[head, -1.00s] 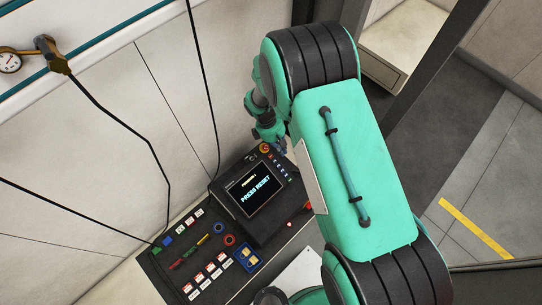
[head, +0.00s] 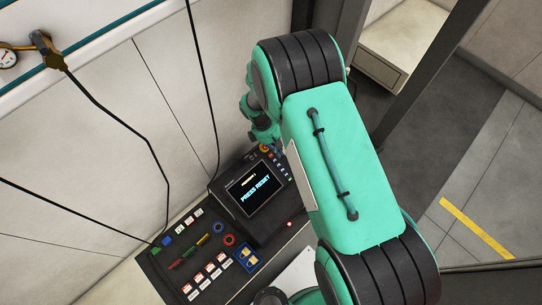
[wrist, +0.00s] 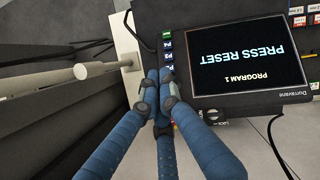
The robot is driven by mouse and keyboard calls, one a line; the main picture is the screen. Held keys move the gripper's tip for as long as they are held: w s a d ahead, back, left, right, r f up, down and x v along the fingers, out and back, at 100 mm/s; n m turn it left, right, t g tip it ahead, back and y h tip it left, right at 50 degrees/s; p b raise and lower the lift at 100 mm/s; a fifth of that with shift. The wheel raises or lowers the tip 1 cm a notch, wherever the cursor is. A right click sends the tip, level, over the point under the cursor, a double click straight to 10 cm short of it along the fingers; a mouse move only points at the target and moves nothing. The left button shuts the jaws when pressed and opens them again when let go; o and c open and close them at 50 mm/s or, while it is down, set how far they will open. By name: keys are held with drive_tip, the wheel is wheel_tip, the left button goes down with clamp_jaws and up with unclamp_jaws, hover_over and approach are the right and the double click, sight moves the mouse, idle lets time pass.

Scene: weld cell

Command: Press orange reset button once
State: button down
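The black control pendant (head: 283,203) lies on the bench against the wall, its lit screen (head: 255,188) reading "PROGRAM 1" and "PRESS RESET". In the wrist view the same screen (wrist: 248,55) appears upside down. A small round orange-red control (head: 265,148) shows at the pendant's upper right corner in the head view; I cannot tell for sure that it is the reset button. My gripper (wrist: 158,76) has its blue fingers drawn together with nothing visible between them, beside the pendant's key column. The fingers hide that pendant corner in the wrist view.
A small lit red button (head: 290,223) sits near the pendant's lower right. Black cables hang along the pale wall (head: 160,85). A grey rod (wrist: 60,80) crosses the wrist view's left.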

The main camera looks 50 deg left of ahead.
drive_tip(key=b, duration=0.3)
hover_over(274, 158)
drive_tip(key=shift+s+a+f, duration=0.1)
drive_tip(key=shift+s+f, duration=0.05)
drive_tip(key=shift+f, duration=1.4)
drive_tip(key=shift+s+a+f, duration=0.1)
drive_tip(key=shift+f, duration=1.45)
drive_tip(key=shift+a+f+b, duration=0.1)
drive_tip(key=shift+f+b, duration=0.1)
drive_tip(key=shift+b, duration=0.1)
drive_tip(key=shift+a+f, duration=0.1)
drive_tip(key=shift+f, duration=0.05)
drive_tip(key=shift+a+f+b, duration=0.2)
drive_tip(key=shift+f+b, duration=0.15)
drive_tip(key=shift+f, duration=0.05)
drive_tip(key=shift+r, duration=0.1)
drive_tip(key=shift+d+r+p, duration=0.4)
drive_tip(key=shift+r+p, duration=0.05)
drive_tip(key=shift+r, duration=0.25)
drive_tip(key=shift+r, duration=0.1)
drive_tip(key=shift+d+r+p, duration=0.35)
drive_tip(key=shift+r+p, duration=0.1)
drive_tip(key=shift+r, duration=0.25)
drive_tip(key=shift+d+r+p, duration=0.4)
drive_tip(key=shift+r+p, duration=0.1)
drive_tip(key=shift+r, duration=0.25)
drive_tip(key=shift+d+r+p, duration=0.35)
drive_tip(key=shift+r+p, duration=0.1)
drive_tip(key=shift+r, duration=0.25)
